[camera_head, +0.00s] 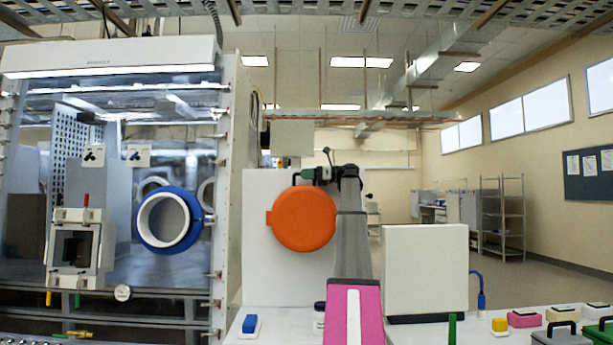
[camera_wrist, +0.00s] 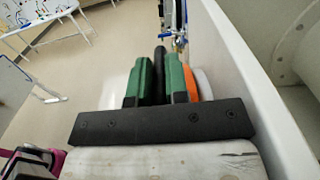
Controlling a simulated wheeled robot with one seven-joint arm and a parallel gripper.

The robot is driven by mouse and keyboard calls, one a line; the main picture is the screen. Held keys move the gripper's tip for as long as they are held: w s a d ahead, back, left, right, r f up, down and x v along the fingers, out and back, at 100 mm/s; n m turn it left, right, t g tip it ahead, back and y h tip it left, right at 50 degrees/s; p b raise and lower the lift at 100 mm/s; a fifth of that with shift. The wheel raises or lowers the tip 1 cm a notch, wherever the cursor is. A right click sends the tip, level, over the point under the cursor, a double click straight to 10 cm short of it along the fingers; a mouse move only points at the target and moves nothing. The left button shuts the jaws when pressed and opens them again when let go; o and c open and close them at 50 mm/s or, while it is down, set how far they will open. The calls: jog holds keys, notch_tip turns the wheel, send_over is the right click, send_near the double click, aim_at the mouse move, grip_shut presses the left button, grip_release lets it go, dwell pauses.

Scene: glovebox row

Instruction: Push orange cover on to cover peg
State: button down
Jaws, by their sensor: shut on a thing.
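The orange cover (camera_head: 304,219) is a round disc with a small tab on its left edge, upright in front of a white panel. My gripper (camera_head: 309,174) is at its upper edge, with its arm coming down on the right. In the wrist view, the green fingers (camera_wrist: 161,82) are closed around a dark upright piece, which looks like part of the cover. The cover's orange edge (camera_wrist: 192,84) shows just right of the right finger, with a pale rounded part beyond it. The cover peg cannot be made out; any gap behind the cover is hidden.
The white panel (camera_head: 265,270) stands behind the cover and runs close along the right in the wrist view. A glovebox with a blue-rimmed port (camera_head: 168,221) is at left. A white box (camera_head: 425,270) and a blue block (camera_head: 250,323) stand on the bench.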

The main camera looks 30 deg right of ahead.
jog(key=shift+w+d, duration=0.15)
jog(key=shift+w, duration=0.2)
dwell(0.7)
jog(key=c, duration=1)
grip_release()
jog(key=shift+c, duration=0.2)
jog(key=v, duration=1.1)
